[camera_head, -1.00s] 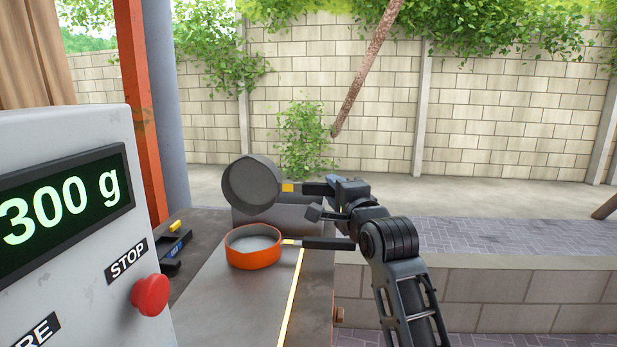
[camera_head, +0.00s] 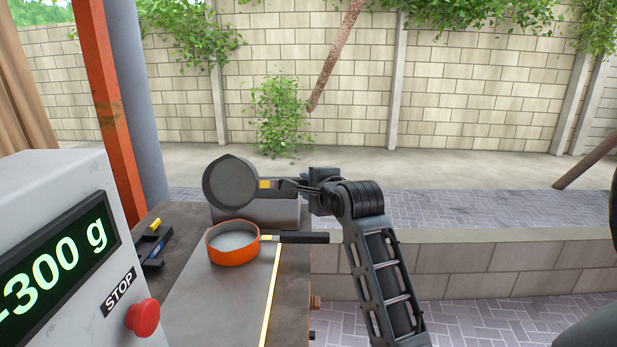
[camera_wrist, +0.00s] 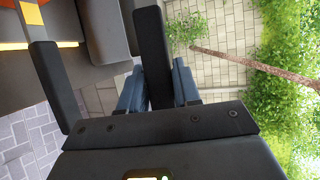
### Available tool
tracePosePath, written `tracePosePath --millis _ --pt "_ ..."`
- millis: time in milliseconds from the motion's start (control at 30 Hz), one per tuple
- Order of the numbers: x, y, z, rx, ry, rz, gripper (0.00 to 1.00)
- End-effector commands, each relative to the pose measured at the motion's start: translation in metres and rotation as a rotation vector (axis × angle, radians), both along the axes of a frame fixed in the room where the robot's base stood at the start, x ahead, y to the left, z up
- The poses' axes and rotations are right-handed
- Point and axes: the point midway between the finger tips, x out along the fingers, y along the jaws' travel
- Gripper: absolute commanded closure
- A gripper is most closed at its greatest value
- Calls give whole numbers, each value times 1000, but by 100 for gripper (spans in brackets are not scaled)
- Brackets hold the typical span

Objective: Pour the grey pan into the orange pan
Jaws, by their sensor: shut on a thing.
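My gripper (camera_head: 303,187) is shut on the black handle of the grey pan (camera_head: 231,183). The grey pan is tipped onto its side, its open face turned toward the head camera, and it looks empty. It is held above the orange pan (camera_head: 232,256) in the head view. The orange pan sits upright on the bench, with pale grey contents and its black handle pointing right.
A scale housing (camera_head: 60,215) with a display and a red stop button (camera_head: 143,317) stands at the left. The metal bench (camera_head: 205,310) has a yellow line. A grey block (camera_head: 265,212) is behind the pans. A low wall (camera_head: 450,275) runs to the right.

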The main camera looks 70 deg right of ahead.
Motion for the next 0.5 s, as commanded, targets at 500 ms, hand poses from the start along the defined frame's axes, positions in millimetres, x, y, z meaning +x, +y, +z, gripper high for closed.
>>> tracePosePath --millis 500 --pt "5 -14 4 210 87 -2 100"
